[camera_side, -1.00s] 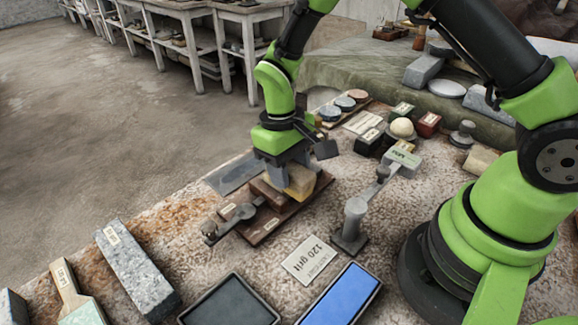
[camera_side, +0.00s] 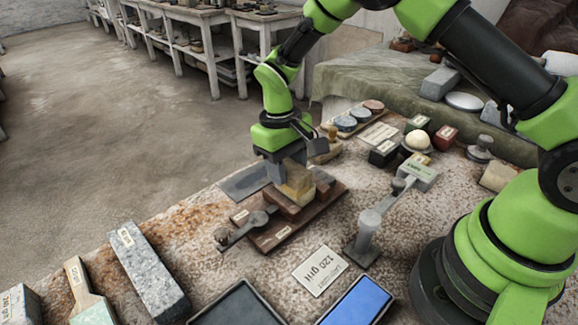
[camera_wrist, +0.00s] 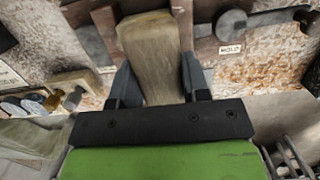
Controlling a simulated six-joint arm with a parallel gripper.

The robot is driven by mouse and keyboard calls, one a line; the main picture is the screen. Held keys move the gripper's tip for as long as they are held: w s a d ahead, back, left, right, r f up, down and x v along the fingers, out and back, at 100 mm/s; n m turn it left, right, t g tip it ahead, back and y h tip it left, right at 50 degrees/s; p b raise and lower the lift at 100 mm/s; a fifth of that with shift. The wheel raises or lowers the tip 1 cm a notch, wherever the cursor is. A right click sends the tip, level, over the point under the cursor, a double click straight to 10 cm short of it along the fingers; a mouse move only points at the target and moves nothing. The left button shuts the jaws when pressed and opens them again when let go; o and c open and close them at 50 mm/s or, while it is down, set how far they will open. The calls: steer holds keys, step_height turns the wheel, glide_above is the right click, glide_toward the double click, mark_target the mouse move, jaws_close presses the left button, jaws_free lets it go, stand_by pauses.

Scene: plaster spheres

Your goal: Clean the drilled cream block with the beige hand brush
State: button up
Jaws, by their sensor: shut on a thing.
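My gripper (camera_side: 285,178) points down over a brown wooden board (camera_side: 262,243) with a clamp. It is shut on the beige hand brush (camera_side: 299,186), whose pale wooden body also shows between the two fingers in the wrist view (camera_wrist: 150,50). The brush is low over the fixture on the board. Whether it touches what lies under it I cannot tell. The drilled cream block cannot be clearly made out; the brush and gripper cover the middle of the fixture.
A grey clamp arm (camera_side: 243,228) lies at the board's left. A grey metal post (camera_side: 368,230) stands to its right. A 120 grit card (camera_side: 320,270), a blue-topped tray (camera_side: 355,302) and a speckled stone bar (camera_side: 148,270) lie in front. Small boxes stand behind.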

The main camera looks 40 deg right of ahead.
mark_target(303, 175)
steer(key=shift+s, duration=2.2)
steer(key=shift+w, duration=0.15)
steer(key=shift+w, duration=2.1)
steer(key=shift+s+r, duration=0.4)
steer(key=shift+s, duration=0.2)
steer(key=shift+s+r, duration=0.35)
steer(key=shift+s, duration=0.2)
steer(key=shift+f, duration=0.75)
steer(key=shift+s, duration=0.1)
